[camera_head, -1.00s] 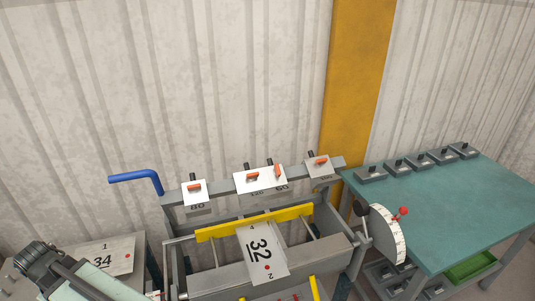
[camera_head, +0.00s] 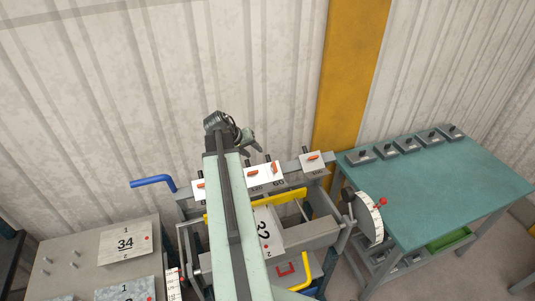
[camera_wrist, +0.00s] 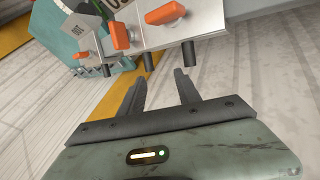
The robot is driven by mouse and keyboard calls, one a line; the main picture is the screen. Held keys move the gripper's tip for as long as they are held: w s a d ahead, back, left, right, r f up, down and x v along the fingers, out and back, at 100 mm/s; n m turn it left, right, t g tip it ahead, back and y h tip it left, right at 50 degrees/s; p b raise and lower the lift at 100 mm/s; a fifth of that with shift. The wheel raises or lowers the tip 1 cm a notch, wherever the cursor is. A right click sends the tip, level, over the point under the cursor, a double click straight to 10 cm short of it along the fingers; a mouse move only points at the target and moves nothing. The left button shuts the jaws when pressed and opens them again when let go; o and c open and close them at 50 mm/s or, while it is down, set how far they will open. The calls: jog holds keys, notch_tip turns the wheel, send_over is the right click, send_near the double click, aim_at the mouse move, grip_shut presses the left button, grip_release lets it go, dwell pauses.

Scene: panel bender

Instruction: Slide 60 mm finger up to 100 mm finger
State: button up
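The 60 mm finger (camera_head: 278,176) is a white plate with an orange lever, on the bender's grey beam, right beside the 120 mm finger (camera_head: 253,178). The 100 mm finger (camera_head: 313,162) stands farther right, with a gap between it and the 60. In the wrist view the 60 mm finger (camera_wrist: 104,12) lies between the 100 mm finger (camera_wrist: 88,44) and the 120 mm finger (camera_wrist: 198,22). My gripper (camera_wrist: 159,76) is open and empty. Its tips are close to the black pegs behind the plates, the 60's peg (camera_wrist: 147,60) showing just beyond the gap.
The 80 mm finger (camera_head: 198,190) is partly hidden by my arm. A blue handle (camera_head: 153,181) sticks out at the beam's left end. A teal table (camera_head: 440,180) stands right, a grey table with numbered plates (camera_head: 125,242) left. The corrugated wall (camera_head: 120,90) stands behind the bender.

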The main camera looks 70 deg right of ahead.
aim_at(267, 158)
jog(key=shift+s+d+r+m, duration=0.1)
jog(key=shift+s+m, duration=0.05)
jog(key=shift+s, duration=0.45)
jog(key=shift+s+d+r+m, duration=0.1)
jog(key=shift+s+m, duration=0.05)
jog(key=shift+s, duration=0.4)
jog(key=shift+d+f+b, duration=0.25)
jog(key=shift+f+b, duration=0.15)
jog(key=shift+f, duration=0.05)
jog(key=b+x, duration=0.6)
jog(key=x, duration=0.1)
jog(key=shift+s, duration=0.1)
jog(key=shift+r, duration=0.1)
grip_shut()
